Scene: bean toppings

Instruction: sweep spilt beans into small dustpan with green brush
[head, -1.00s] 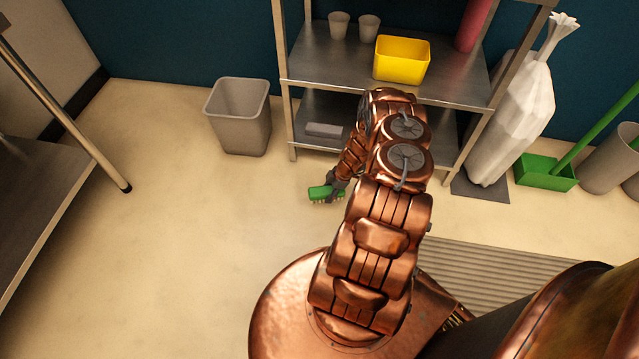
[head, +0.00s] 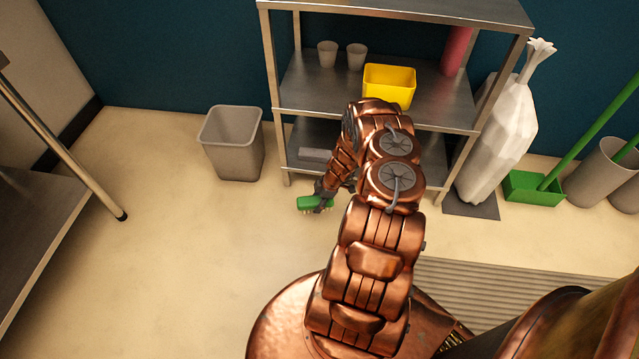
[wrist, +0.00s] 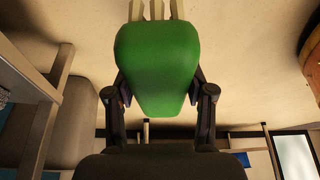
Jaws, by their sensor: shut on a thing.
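My gripper (head: 325,192) is shut on the green brush (head: 308,203), low over the pale floor in front of the metal shelf. In the wrist view the brush (wrist: 157,68) sits between both fingers, with pale bristles showing at the top edge. I cannot tell whether the bristles touch the floor. A green dustpan (head: 533,189) with a long green handle stands at the right by the wall. No spilt beans can be made out, and no separate small dustpan is clear; my arm hides part of the floor and shelf.
A grey bin (head: 233,144) stands left of the metal shelf (head: 300,92). The shelf holds a yellow tub (head: 389,85), cups and a grey block (head: 317,155). A white sack (head: 500,140) stands at right. A table (head: 40,240) is at far left; floor between is clear.

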